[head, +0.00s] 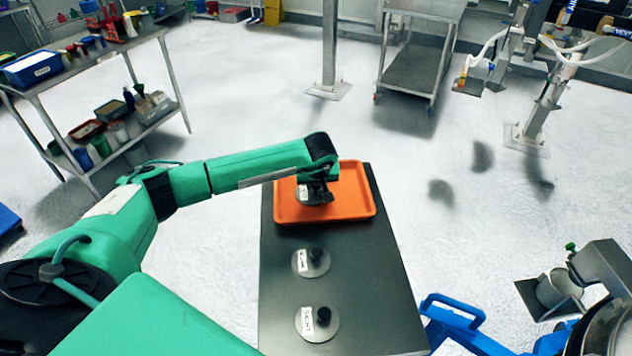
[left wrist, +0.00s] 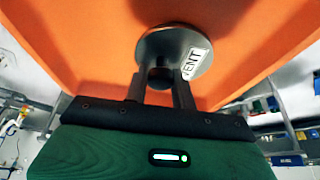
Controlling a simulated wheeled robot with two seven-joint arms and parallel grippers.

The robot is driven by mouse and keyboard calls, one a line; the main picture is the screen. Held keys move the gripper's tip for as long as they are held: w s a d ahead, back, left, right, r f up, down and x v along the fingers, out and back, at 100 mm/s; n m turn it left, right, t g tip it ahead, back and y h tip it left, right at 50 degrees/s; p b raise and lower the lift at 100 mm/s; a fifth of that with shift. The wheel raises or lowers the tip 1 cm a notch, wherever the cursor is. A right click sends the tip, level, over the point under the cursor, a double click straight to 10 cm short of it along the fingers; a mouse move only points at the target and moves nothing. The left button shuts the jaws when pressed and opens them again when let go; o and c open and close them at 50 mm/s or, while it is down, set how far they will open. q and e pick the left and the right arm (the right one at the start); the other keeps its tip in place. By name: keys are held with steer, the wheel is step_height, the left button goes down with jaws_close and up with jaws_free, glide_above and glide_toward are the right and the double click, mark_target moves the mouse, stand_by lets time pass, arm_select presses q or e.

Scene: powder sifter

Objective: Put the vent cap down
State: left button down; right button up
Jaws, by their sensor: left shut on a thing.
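The vent cap (head: 303,197) is a round grey disc with a black knob and a white label. In the left wrist view the cap (left wrist: 163,45) shows its label reading "VENT". My left gripper (head: 320,194) is shut on its knob, with a finger on each side in the left wrist view (left wrist: 160,80). The cap is over the orange tray (head: 352,203), within its rim. I cannot tell whether it touches the tray floor. The tray fills much of the left wrist view (left wrist: 75,45). My right gripper is not in view.
The tray is at the far end of a dark table (head: 365,290). Two similar labelled caps, a middle one (head: 318,268) and a nearer one (head: 324,332), lie on the table. A blue frame (head: 450,312) stands close to its right. Shelving (head: 165,80) is at upper left.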

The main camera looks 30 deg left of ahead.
arm_select(q)
steer(key=shift+f, duration=0.15)
steer(key=c, duration=1.2)
jaws_free()
steer(key=shift+o, duration=0.2)
steer(key=shift+r, duration=0.35)
steer(key=b+v, duration=0.3)
steer(key=v, duration=0.8)
steer(key=shift+s+r, duration=0.15)
steer(key=shift+r, duration=0.15)
